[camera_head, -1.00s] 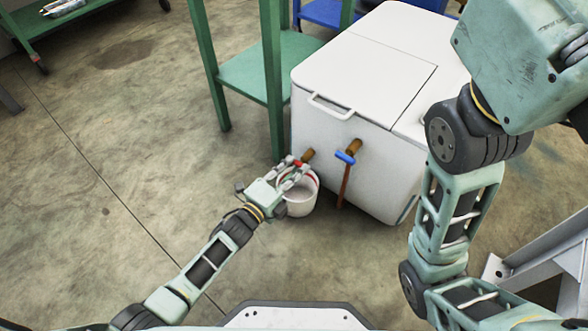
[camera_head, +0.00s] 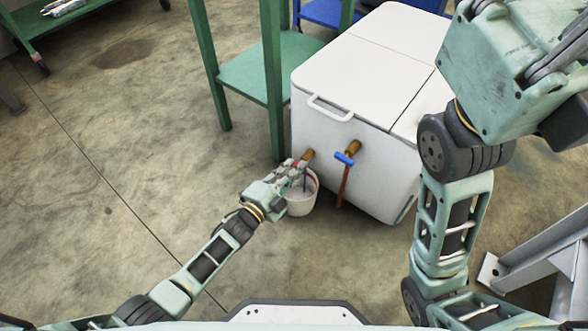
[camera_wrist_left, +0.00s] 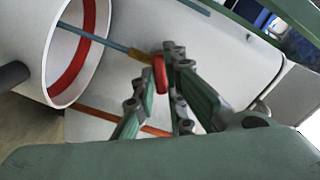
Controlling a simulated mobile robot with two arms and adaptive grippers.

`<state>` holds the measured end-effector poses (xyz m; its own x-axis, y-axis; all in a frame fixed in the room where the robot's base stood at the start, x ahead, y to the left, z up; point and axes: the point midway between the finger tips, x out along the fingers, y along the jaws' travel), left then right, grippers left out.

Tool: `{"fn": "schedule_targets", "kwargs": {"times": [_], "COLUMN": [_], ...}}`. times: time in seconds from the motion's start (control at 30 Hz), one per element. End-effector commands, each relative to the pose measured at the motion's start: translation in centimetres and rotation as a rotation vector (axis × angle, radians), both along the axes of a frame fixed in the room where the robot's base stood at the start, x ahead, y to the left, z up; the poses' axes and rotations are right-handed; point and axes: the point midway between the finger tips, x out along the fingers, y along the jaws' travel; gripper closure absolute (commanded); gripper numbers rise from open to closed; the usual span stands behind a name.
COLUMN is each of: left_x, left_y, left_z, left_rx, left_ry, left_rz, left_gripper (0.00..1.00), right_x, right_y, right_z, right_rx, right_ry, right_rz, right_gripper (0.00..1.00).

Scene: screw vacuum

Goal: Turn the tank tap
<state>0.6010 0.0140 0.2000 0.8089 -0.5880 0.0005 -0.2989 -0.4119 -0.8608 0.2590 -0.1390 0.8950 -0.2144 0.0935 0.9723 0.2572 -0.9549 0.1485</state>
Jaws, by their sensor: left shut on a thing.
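The tank is a white box (camera_head: 340,100) with a lid. A brass tap (camera_head: 308,155) sticks out low on its front, at the left. In the left wrist view the tap's red handle (camera_wrist_left: 159,73) lies at the fingertips of my left gripper (camera_wrist_left: 163,82), which is shut on it. In the head view my left gripper (camera_head: 295,170) hides most of this tap. A white bucket (camera_head: 302,205) stands on the floor below; its opening with a red band shows in the left wrist view (camera_wrist_left: 101,45). A thin blue-grey line (camera_wrist_left: 93,38) runs from the tap into the bucket, perhaps liquid. My right gripper is out of view.
A second brass tap with a blue handle (camera_head: 345,158) and a red-brown pipe (camera_head: 343,188) is to the right. A green table (camera_head: 245,75) stands behind the left gripper. A grey metal frame (camera_head: 535,262) is at the right. The floor at left is clear.

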Motion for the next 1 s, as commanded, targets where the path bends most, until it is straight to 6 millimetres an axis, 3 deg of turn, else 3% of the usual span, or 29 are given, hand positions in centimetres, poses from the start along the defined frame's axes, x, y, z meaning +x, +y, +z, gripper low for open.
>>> {"fn": "schedule_targets", "kwargs": {"times": [0.37,0.4,0.6,1.0], "left_x": [-0.06,-0.06,-0.05,-0.56], "left_y": [0.09,0.09,0.06,0.42], "left_z": [-0.2,-0.19,-0.13,-0.13], "left_rx": [-0.002,-0.002,-0.002,-0.003], "left_ry": [0.007,0.007,0.005,0.004], "left_rz": [0.001,0.001,0.001,0.0], "left_gripper": [1.0,0.87,0.7,0.7], "right_x": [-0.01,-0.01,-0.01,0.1], "right_y": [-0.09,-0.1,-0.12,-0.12], "right_z": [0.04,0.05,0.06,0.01], "right_rx": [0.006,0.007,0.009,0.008], "right_ry": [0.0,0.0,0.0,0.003], "right_rz": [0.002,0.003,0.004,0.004], "right_gripper": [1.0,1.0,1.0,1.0]}}
